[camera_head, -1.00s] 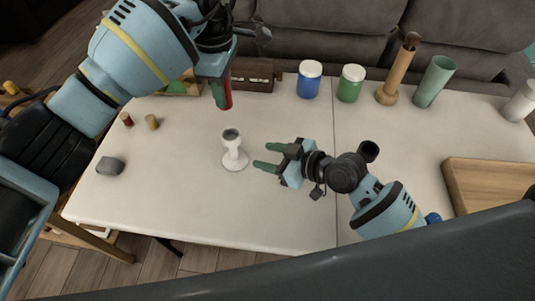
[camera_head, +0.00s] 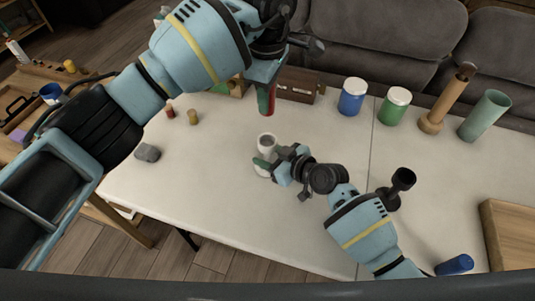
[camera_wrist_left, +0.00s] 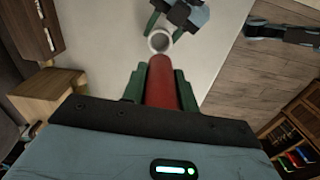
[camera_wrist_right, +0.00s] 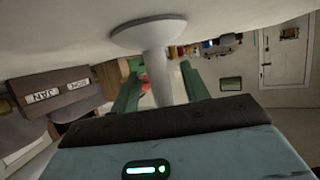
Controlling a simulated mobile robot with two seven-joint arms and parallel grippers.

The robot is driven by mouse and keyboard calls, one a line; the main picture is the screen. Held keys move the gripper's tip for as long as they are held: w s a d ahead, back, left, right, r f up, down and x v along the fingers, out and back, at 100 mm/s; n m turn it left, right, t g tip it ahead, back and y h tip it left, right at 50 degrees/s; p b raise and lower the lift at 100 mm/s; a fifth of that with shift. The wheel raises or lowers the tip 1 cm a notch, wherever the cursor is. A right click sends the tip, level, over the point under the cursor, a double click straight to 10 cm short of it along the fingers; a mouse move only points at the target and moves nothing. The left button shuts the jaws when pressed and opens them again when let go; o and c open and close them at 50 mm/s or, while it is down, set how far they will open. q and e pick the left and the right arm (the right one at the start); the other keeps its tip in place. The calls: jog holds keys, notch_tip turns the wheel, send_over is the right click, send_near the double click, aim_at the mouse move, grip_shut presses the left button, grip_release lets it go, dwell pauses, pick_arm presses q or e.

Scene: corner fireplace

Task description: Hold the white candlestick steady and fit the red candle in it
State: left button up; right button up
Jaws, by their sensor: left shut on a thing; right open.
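The white candlestick (camera_head: 266,142) stands upright on the table, partly hidden by my right gripper (camera_head: 262,166). In the right wrist view the candlestick (camera_wrist_right: 157,70) sits between the two green fingers of the right gripper (camera_wrist_right: 158,88), which are open with gaps beside the stem. My left gripper (camera_head: 266,92) is shut on the red candle (camera_head: 267,102) and holds it pointing down, above and behind the candlestick. In the left wrist view the red candle (camera_wrist_left: 161,82) is between the fingers, and the candlestick's open top (camera_wrist_left: 159,41) shows just beyond its tip.
A blue jar (camera_head: 351,97), a green jar (camera_head: 394,107), a wooden piece (camera_head: 446,100) and a green cylinder (camera_head: 486,115) stand at the back right. A brown box (camera_head: 299,86) is behind the candle. A grey stone (camera_head: 147,152) lies left.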

jog(key=shift+w+a, duration=0.15)
jog(key=shift+c, duration=0.4)
grip_shut()
pick_arm(q)
notch_tip(320, 180, down, 2)
jog(key=n, duration=0.7)
jog(key=shift+f, duration=0.25)
notch_tip(320, 180, down, 2)
jog(key=n, duration=0.7)
jog(key=shift+f, duration=0.1)
